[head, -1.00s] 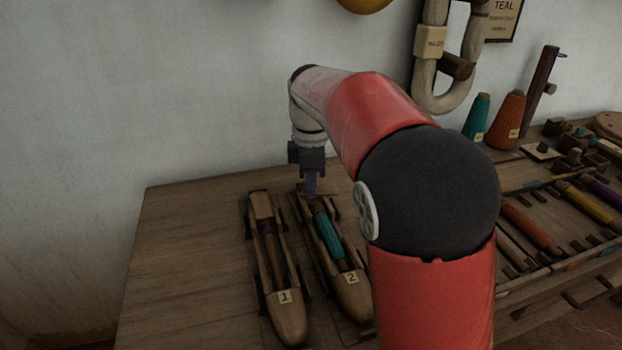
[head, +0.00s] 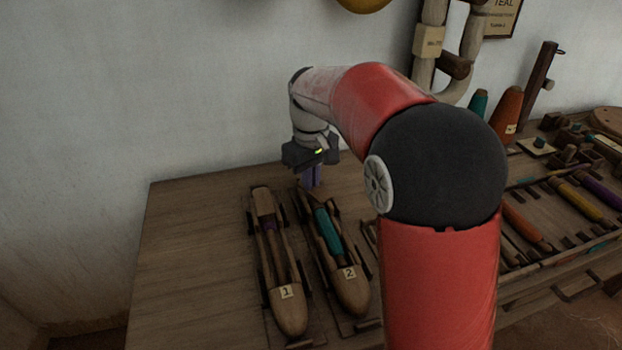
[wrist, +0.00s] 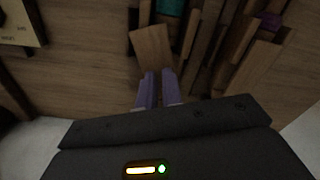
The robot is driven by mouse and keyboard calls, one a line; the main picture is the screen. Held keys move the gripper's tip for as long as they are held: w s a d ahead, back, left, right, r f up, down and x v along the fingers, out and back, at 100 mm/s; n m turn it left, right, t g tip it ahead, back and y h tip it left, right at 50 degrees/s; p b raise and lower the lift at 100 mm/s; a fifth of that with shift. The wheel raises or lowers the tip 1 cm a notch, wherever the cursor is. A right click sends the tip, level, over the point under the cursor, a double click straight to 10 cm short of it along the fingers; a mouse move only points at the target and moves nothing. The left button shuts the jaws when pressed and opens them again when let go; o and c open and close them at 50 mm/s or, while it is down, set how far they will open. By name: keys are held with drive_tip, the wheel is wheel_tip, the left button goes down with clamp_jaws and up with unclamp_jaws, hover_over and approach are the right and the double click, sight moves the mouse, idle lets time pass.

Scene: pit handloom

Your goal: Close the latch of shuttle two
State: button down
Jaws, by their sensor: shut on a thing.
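Shuttle two (head: 349,290) lies on the wooden bench with a teal bobbin (head: 328,233) in its slot and a "2" tag at its near tip. My gripper (head: 311,183) is at its far end, pointing down. In the wrist view, my gripper's purple fingers (wrist: 158,78) are close together at the edge of a flat wooden latch (wrist: 152,47), which sits askew to the shuttle. The fingers are shut on the latch, though the exact contact is dark and partly hidden. The teal bobbin's end (wrist: 170,6) shows just beyond the latch.
Bobbins in a rack (head: 582,203) and an orange cone (head: 508,115) stand to the right. The bench top (head: 190,250) is clear on the left.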

drive_tip(key=shift+m, duration=2.1)
drive_tip(key=c, duration=1.8)
unclamp_jaws()
drive_tip(key=shift+r, duration=3.9)
